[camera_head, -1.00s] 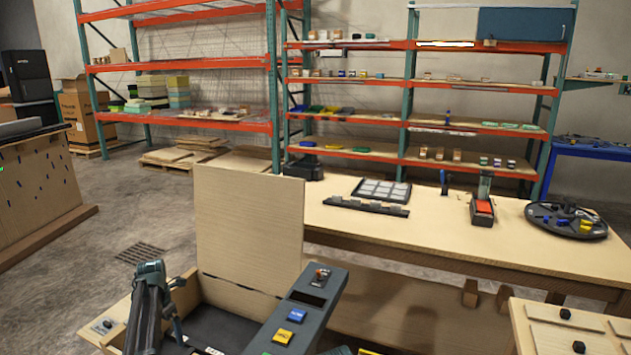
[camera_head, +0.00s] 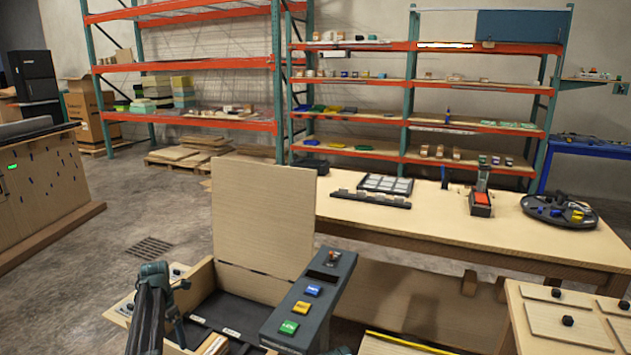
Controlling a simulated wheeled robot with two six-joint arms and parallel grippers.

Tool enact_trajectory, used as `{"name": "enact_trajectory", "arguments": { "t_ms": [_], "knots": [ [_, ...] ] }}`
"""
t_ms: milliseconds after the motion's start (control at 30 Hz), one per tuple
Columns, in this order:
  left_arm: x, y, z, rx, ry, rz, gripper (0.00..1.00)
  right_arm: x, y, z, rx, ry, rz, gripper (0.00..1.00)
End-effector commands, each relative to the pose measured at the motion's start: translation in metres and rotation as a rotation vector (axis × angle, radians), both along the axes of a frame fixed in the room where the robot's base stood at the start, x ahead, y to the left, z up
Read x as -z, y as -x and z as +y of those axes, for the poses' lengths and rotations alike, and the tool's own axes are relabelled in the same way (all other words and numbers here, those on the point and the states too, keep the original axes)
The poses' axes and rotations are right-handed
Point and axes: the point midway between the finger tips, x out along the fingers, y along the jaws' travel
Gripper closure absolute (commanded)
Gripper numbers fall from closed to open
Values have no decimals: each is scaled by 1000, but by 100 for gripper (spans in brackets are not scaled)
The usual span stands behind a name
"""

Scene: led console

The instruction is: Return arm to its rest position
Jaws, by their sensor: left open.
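My left arm comes up from the bottom left edge, with my left gripper (camera_head: 166,282) beside the left side of an open wooden box (camera_head: 202,275). The gripper is open and holds nothing that I can see; its fingers are small and partly hidden. The dark console panel (camera_head: 322,275) sits at the right side of the box, apart from the gripper. It carries a red-topped control (camera_head: 332,257), a blue button (camera_head: 313,290), a yellow button (camera_head: 301,307) and a green button (camera_head: 289,327). My right gripper does not show clearly.
The box's raised lid (camera_head: 263,215) stands upright behind it. A long wooden table (camera_head: 430,222) holds a tray (camera_head: 385,185), a red-topped device (camera_head: 480,203) and a round black tray (camera_head: 558,212). A wooden cabinet (camera_head: 535,318) stands at the lower right. Grey floor is clear at left.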

Motion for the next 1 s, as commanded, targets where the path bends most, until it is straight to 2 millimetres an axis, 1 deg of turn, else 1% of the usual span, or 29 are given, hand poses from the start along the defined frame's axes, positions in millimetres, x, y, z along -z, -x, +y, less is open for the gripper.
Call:
{"name": "enact_trajectory", "arguments": {
  "t_ms": [267,467,567,667,767,800,867,900,1000],
  "knots": [
    [0,15,-27,209,-3,-6,0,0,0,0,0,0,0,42],
    [0,32,-59,468,-7,-11,0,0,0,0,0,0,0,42],
    [0,45,-79,641,-11,-13,0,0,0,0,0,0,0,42],
    [0,64,-105,875,-16,-18,0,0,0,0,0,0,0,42],
    [0,89,-137,1170,-24,-21,0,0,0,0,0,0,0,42],
    [0,99,-148,1294,-29,-24,0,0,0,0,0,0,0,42],
    [0,114,-165,1479,-36,-26,0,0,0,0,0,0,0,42],
    [0,124,-176,1601,-41,-26,0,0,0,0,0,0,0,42],
    [0,147,-199,1882,-53,-27,0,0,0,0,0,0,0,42]
  ]
}}
